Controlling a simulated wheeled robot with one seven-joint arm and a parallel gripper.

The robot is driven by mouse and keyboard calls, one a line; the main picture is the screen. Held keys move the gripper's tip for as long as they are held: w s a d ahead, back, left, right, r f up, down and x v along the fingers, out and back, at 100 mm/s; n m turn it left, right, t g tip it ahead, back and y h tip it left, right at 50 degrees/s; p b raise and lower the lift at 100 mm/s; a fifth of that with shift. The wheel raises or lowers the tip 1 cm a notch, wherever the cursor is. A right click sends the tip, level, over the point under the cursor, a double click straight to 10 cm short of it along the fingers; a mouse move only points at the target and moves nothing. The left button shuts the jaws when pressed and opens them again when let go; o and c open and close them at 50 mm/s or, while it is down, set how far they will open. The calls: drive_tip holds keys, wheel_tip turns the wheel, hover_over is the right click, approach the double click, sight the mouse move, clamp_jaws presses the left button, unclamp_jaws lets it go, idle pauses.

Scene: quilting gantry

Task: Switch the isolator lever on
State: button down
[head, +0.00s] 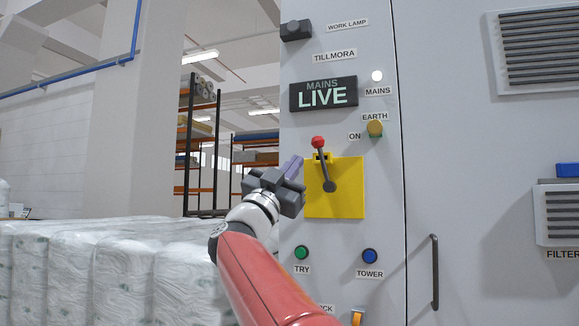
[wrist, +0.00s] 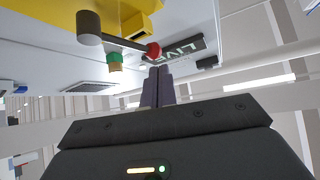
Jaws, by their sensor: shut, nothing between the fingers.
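The isolator lever (head: 324,166) is a dark arm with a red knob (head: 317,142), on a yellow plate (head: 347,204) on the grey cabinet. It points up, leaning slightly left from its pivot. The ON label (head: 354,136) is up and right of the knob. In the wrist view the red knob (wrist: 153,50) shows just beyond my fingertips. My gripper (head: 296,163) is shut and empty, left of the lever and slightly below the knob. Its purple fingers also show in the wrist view (wrist: 158,78). I cannot tell whether they touch the knob.
A display (head: 323,94) reads MAINS LIVE, and the white MAINS lamp (head: 377,76) looks lit. A yellowish EARTH knob (head: 375,128) juts out at upper right. TRY (head: 301,252) and TOWER (head: 370,256) buttons sit below. Wrapped bales (head: 120,270) stand left; a door handle (head: 435,272) is right.

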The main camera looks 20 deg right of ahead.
drive_tip(key=b+v, duration=0.2)
drive_tip(key=v, duration=0.6)
drive_tip(key=shift+a+f, duration=0.25)
drive_tip(key=shift+a, duration=0.2)
drive_tip(key=shift+w, duration=0.1)
